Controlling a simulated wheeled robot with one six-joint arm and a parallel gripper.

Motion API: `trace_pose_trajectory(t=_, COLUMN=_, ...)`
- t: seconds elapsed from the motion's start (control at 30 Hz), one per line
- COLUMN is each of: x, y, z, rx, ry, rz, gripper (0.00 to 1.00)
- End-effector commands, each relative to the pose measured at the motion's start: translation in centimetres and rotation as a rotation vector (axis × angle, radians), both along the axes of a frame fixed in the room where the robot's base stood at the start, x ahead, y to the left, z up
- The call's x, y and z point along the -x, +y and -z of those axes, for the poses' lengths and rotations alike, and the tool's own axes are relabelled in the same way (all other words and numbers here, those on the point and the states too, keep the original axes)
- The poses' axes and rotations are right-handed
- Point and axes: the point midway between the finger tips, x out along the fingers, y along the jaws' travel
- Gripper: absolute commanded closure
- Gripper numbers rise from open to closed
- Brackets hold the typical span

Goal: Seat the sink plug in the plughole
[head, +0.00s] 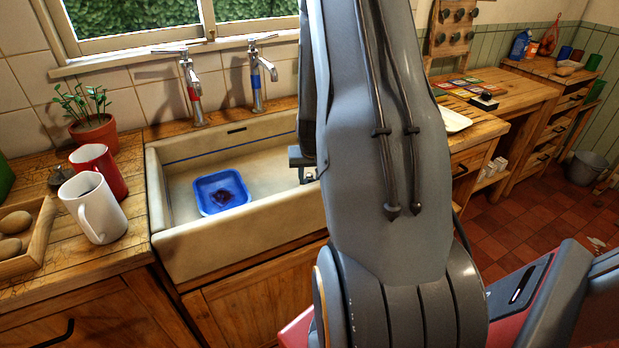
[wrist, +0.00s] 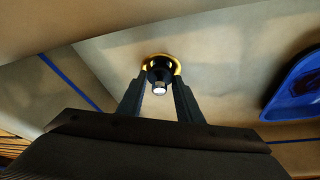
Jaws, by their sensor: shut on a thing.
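The sink plug (wrist: 160,87), dark with a pale, shiny knob, is between the fingertips of my gripper (wrist: 160,84) in the wrist view. My gripper is shut on it. The plughole (wrist: 177,65) has a brass rim and a dark middle, and shows directly beyond the plug, which overlaps it. I cannot tell whether the plug touches the hole or is above it. The cream sink (head: 215,248) is in the head view, with my gripper (head: 304,165) low over its right side, mostly behind my arm. Plug and plughole are hidden in the head view.
A blue tub (head: 222,193) stands in the sink, left of my gripper; it also shows in the wrist view (wrist: 296,92). Two taps (head: 188,88) rise behind the sink. A white mug (head: 92,208) and a red mug (head: 98,168) stand on the left counter.

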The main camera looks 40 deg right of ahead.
Motion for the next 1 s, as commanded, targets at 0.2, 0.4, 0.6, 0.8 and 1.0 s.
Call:
trace_pose_trajectory(t=0.2, x=0.0, y=0.0, z=0.3, rx=0.001, ry=-0.001, rz=0.000, gripper=0.90)
trace_pose_trajectory(t=0.4, x=0.0, y=0.0, z=0.6, rx=0.001, ry=-0.001, rz=-0.001, gripper=0.90)
trace_pose_trajectory(t=0.6, x=0.0, y=0.0, z=0.8, rx=0.001, ry=-0.001, rz=-0.001, gripper=0.90)
trace_pose_trajectory(t=0.8, x=0.0, y=0.0, z=1.1, rx=0.001, ry=-0.001, rz=-0.001, gripper=0.90)
trace_pose_trajectory(t=1.0, x=0.0, y=0.0, z=1.0, rx=0.000, ry=0.000, rz=-0.001, gripper=0.46)
